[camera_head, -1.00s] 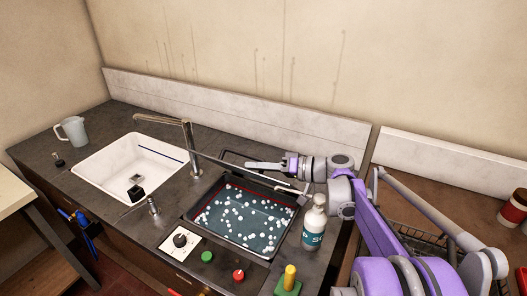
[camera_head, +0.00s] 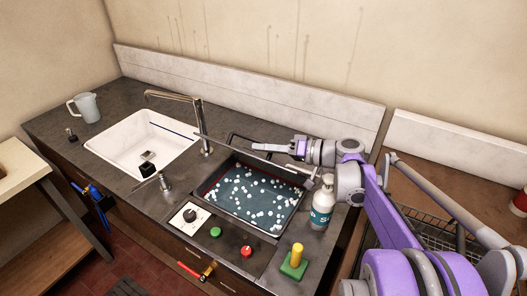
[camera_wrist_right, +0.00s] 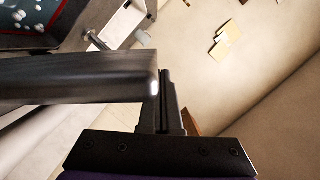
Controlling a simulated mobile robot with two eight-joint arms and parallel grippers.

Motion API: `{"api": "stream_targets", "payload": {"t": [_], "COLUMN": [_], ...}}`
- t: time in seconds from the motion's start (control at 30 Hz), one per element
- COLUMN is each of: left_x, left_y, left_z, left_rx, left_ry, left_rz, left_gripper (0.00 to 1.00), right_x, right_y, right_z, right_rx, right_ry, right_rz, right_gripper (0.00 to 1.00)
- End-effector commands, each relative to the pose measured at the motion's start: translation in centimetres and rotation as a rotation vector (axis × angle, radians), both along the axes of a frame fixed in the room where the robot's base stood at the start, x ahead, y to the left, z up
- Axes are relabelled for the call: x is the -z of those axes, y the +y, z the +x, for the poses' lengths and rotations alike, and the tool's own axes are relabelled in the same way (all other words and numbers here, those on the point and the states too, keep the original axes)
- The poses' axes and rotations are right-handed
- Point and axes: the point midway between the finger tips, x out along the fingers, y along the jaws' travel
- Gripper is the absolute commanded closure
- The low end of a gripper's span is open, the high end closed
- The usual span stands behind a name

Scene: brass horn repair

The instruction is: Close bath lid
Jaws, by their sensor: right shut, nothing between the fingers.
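The bath (camera_head: 250,196) is a dark rectangular basin of teal liquid with white floating balls, set in the counter. Its lid (camera_head: 225,147) stands raised over the bath's back side, seen almost edge-on as a narrow grey bar. My right gripper (camera_head: 256,147) is at the lid's upper edge, towards its rear side, with closed, empty fingers. In the right wrist view, the shut fingers (camera_wrist_right: 165,100) are beside the end of a dark bar that looks like the lid's edge (camera_wrist_right: 75,80); contact is unclear. My left gripper is not in view.
A tap (camera_head: 197,118) rises between the bath and the white sink (camera_head: 128,140). A control dial (camera_head: 190,216) and green (camera_head: 215,232) and red (camera_head: 247,251) buttons lie in front.

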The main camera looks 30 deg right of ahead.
Motion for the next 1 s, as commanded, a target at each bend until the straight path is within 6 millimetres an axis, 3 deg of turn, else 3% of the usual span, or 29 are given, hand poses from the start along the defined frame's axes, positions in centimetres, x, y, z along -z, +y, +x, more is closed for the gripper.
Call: {"api": "stream_targets", "payload": {"t": [0.2, 0.4, 0.57, 0.8, 1.0], "left_x": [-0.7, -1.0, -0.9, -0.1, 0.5], "left_y": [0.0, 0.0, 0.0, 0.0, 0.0], "left_z": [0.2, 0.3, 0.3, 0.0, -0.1], "left_rx": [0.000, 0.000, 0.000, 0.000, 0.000], "left_ry": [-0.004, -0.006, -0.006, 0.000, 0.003], "left_rz": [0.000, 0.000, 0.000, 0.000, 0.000], "left_gripper": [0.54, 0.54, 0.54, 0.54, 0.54], "right_x": [-4.6, -7.5, -8.4, -8.4, -7.8], "right_y": [0.0, 0.0, -0.5, -4.8, -7.9], "right_z": [0.0, 0.0, 0.4, 2.6, 2.2], "right_rx": [0.000, -0.001, -0.018, -0.199, -0.347], "right_ry": [-0.001, -0.001, 0.011, 0.130, 0.238], "right_rz": [0.001, 0.001, -0.017, -0.158, -0.244], "right_gripper": [1.00, 1.00, 1.00, 1.00, 1.00]}}
